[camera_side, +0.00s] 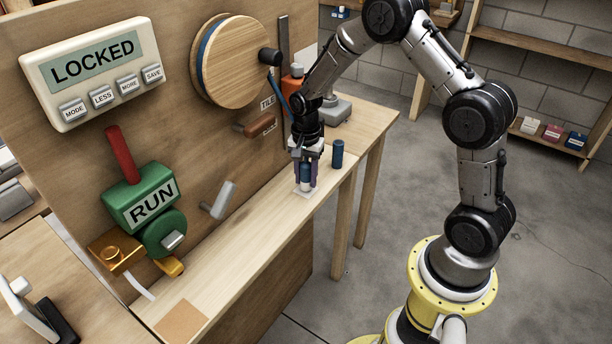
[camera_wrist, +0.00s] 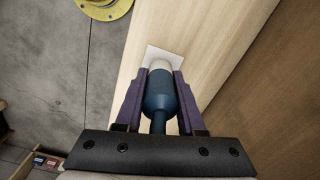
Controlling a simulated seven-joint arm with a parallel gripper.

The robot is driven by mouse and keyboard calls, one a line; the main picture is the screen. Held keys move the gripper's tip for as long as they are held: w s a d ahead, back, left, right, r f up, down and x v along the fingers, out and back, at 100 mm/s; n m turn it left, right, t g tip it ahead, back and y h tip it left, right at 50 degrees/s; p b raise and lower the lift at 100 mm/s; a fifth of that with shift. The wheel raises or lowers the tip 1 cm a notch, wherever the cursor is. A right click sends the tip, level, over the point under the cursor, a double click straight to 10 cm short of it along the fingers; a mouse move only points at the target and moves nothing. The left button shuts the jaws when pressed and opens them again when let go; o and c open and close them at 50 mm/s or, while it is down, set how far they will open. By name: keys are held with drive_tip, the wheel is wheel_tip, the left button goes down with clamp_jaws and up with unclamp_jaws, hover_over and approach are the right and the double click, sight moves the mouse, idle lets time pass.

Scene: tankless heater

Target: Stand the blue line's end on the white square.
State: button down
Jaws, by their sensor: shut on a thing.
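The blue line's end (camera_wrist: 158,97) is a dark blue, bottle-shaped piece with a pale tip. My gripper (camera_side: 305,184) is shut on it, with one purple finger on each side, as the wrist view (camera_wrist: 161,76) also shows. The end (camera_side: 305,173) looks upright in the side view. The white square (camera_side: 303,193) lies on the bench ledge directly under the end. In the wrist view the pale tip overlaps the white square (camera_wrist: 151,57). I cannot tell whether the tip touches it. The blue line (camera_side: 283,104) shows at the reel, and the rest is partly hidden by my arm.
A loose blue cylinder (camera_side: 338,153) stands right of my gripper. The wooden reel (camera_side: 239,62) and a brown handle (camera_side: 254,124) are on the upright panel. The ledge toward the tan square (camera_side: 181,323) is clear.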

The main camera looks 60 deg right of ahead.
drive_tip(key=shift+f, duration=0.45)
drive_tip(key=shift+c, duration=2.2)
unclamp_jaws()
drive_tip(key=shift+r, duration=0.1)
wheel_tip(320, 180, up, 14)
drive_tip(key=shift+f, duration=0.2)
